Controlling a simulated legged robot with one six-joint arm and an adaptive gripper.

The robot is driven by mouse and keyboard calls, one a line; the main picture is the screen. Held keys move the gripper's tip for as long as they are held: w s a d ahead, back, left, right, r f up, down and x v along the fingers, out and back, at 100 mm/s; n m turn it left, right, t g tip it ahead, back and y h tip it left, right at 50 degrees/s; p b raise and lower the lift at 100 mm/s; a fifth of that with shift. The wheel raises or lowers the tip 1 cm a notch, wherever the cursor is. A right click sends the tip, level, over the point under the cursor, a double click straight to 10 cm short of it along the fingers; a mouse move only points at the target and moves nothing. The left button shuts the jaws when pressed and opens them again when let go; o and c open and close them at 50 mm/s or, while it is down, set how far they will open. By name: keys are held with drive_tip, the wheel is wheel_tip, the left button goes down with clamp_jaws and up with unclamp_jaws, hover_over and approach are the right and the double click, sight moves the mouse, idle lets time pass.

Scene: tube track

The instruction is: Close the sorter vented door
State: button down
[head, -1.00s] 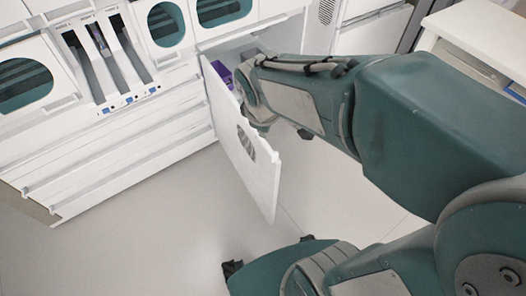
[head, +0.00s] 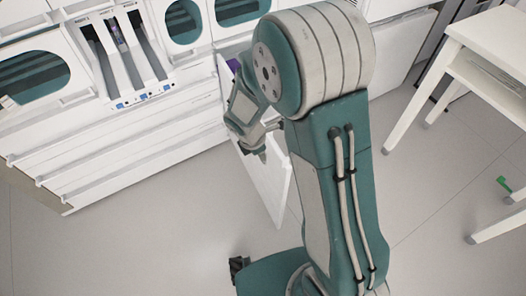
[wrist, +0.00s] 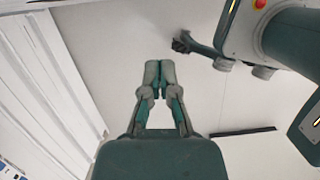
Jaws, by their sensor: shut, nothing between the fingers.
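The sorter's white door (head: 272,192) stands open, swung out from the white sorter cabinet (head: 125,150) in the head view. My arm hides much of it, including its vents. My gripper (head: 262,156) is in front of the door's left face in the head view; I cannot tell if it touches. In the wrist view the gripper's fingertips (wrist: 160,74) are together with nothing between them, over bare floor. The door is not clearly visible in the wrist view.
A purple item (head: 234,64) shows in the opening behind the door. Tube slots (head: 120,50) and oval windows (head: 184,20) are on the cabinet front. A white table (head: 490,50) stands at the right. The floor (head: 150,235) at front left is clear.

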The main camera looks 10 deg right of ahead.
drive_tip(key=w+d+f, duration=0.1)
drive_tip(key=d+f, duration=0.4)
drive_tip(key=f, duration=0.1)
drive_tip(key=shift+w+d+f, duration=0.15)
drive_tip(key=shift+f, duration=0.1)
idle(0.3)
